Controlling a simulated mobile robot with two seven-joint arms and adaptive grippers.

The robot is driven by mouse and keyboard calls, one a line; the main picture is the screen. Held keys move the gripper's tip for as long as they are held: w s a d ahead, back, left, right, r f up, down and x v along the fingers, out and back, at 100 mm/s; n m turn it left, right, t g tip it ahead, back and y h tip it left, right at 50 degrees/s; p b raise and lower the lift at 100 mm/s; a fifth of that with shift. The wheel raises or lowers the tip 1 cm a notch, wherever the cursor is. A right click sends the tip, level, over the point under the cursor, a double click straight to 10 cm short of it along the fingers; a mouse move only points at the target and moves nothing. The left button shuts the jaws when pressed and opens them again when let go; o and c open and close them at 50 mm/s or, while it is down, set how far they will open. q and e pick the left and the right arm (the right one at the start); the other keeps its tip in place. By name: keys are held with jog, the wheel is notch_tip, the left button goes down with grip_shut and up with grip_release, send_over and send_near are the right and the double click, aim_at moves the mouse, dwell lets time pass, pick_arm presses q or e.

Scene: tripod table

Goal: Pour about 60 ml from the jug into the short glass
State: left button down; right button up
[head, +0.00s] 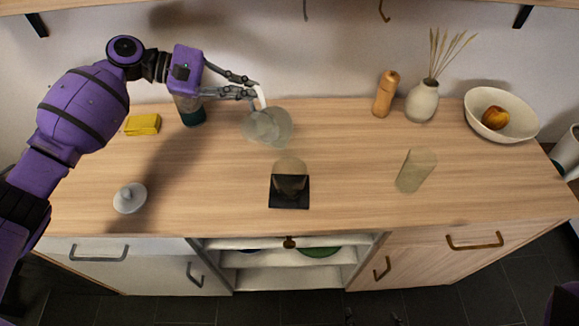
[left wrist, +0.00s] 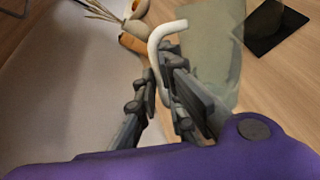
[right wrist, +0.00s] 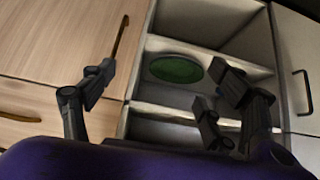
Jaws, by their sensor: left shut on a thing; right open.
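The clear grey jug (head: 268,127) with a white handle (head: 261,97) is at the back middle of the counter. My left gripper (head: 254,88) is shut on that handle; the left wrist view also shows the handle (left wrist: 160,38) at the fingers and the jug body (left wrist: 208,55) beside them. I cannot tell if the jug touches the counter. The short glass (head: 290,167) stands on a black square mat (head: 289,203), in front and to the right of the jug. My right gripper (right wrist: 165,80) is open and empty, facing the cabinet front.
A taller clear glass (head: 416,170) stands to the right. A pepper mill (head: 385,94), a vase (head: 422,102) and a bowl (head: 502,127) are behind it.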

aim_at(256, 89)
pick_arm(q)
jog(key=shift+s+d+f, duration=0.15)
jog(key=shift+s+f, duration=0.2)
jog(key=shift+f, duration=0.2)
jog(key=shift+r+m+y, duration=0.3)
jog(key=shift+r+m, duration=0.1)
jog(key=shift+r, duration=0.2)
jog(key=shift+s+d+t+y+p, duration=0.2)
jog(key=shift+s+t+y+p, duration=0.1)
jog(key=shift+s+t, duration=0.1)
jog(key=shift+s+d+r+m, duration=0.1)
jog(key=shift+s+r+m, duration=0.05)
jog(key=shift+r+m, duration=0.45)
jog(key=shift+s+t, duration=0.1)
jog(key=shift+t, duration=0.2)
jog(key=shift+s+d+r+m+t+y+p, duration=0.3)
jog(key=shift+s+r+p, duration=0.2)
jog(key=shift+r, duration=0.25)
jog(key=shift+s+d+f, duration=0.1)
jog(key=shift+f, duration=0.05)
jog(key=shift+r, duration=0.2)
jog(key=shift+f, duration=0.1)
